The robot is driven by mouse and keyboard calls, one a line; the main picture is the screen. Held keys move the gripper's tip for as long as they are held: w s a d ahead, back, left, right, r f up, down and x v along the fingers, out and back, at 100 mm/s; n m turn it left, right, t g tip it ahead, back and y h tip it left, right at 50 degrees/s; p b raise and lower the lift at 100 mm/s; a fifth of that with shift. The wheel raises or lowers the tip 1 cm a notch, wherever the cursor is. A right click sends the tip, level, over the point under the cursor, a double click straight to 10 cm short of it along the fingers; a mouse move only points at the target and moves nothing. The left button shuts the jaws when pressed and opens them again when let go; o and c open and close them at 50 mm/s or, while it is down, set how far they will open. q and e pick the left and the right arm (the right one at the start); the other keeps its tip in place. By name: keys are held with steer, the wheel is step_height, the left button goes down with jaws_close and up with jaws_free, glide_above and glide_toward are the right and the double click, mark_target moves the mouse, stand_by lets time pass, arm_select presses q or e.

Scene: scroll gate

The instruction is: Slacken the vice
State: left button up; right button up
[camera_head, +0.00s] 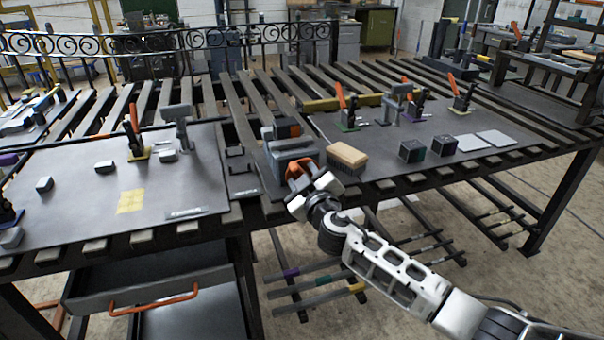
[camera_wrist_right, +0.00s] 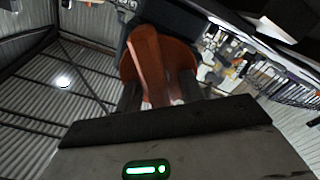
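The vice (camera_head: 285,152) is a blue-grey block at the front edge of the workbench, in the middle of the head view. Its orange handle (camera_head: 299,167) is on the side toward me. My right gripper (camera_head: 304,178) is at this handle and covers part of it. In the right wrist view the orange handle (camera_wrist_right: 152,62) stands between the two dark fingers of my right gripper (camera_wrist_right: 160,88). A small light gap shows beside the right-hand finger, so I cannot tell whether they grip it. The jaws' opening is not clear. My left gripper is not in view.
A wooden brush-like block (camera_head: 347,157) stands just right of the vice. Dark cubes (camera_head: 412,150) and pale plates (camera_head: 496,138) lie farther right. A drawer with an orange handle (camera_head: 153,301) is below.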

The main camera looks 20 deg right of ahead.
steer(key=shift+c, duration=0.4)
jaws_close()
steer(key=shift+n, duration=0.4)
